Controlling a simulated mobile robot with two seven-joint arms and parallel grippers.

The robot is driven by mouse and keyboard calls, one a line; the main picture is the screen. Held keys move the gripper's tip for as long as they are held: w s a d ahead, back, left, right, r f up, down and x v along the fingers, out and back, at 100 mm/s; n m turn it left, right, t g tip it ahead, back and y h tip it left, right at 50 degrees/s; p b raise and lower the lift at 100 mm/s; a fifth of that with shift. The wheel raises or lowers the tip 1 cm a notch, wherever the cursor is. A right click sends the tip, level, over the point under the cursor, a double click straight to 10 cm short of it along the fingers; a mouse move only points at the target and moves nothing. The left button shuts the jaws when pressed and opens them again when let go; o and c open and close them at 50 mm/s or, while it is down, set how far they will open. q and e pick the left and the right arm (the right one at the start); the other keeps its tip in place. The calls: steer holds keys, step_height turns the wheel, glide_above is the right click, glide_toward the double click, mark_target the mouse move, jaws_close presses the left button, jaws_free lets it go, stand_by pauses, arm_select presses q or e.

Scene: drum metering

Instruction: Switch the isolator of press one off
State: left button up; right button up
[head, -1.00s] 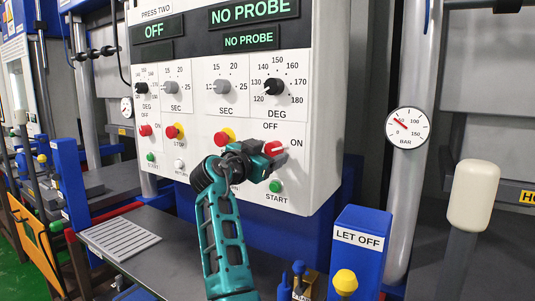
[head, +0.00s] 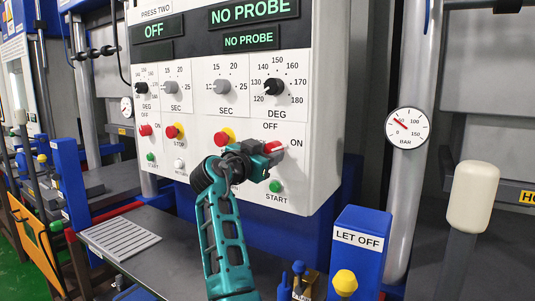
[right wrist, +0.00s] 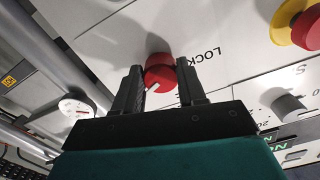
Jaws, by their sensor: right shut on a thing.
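The red isolator knob (head: 277,146) sits on the right half of the white control panel (head: 310,130), between the OFF label above it and the ON label at its right. A pale pointer mark on it shows towards the ON side. My right gripper (head: 268,149) is shut on the knob, reaching in from below. In the right wrist view the red knob (right wrist: 160,72) sits between the two dark fingers, with LOCK lettering beside it. The fingers hide part of the knob. My left gripper is not in view.
A red and yellow stop button (head: 226,135) is left of the gripper, and a green start button (head: 275,186) is just below. Another red knob (head: 145,130) is on the panel's left half. A blue LET OFF post (head: 358,265) stands at lower right.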

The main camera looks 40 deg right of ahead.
steer(key=n+p, duration=0.1)
steer(key=n, duration=0.2)
steer(key=shift+s+r+n+p, duration=0.1)
steer(key=shift+n+p, duration=0.25)
steer(key=shift+n, duration=0.05)
steer(key=n+p, duration=0.3)
steer(key=n, duration=0.3)
steer(key=shift+s+d+r+p, duration=0.1)
steer(key=shift+s+p, duration=0.05)
steer(key=shift+p, duration=0.25)
steer(key=shift+n+p, duration=0.55)
steer(key=shift+n, duration=3.15)
steer(key=o, duration=1.1)
steer(key=shift+c, duration=0.2)
steer(key=b+v, duration=0.2)
steer(key=v, duration=1.1)
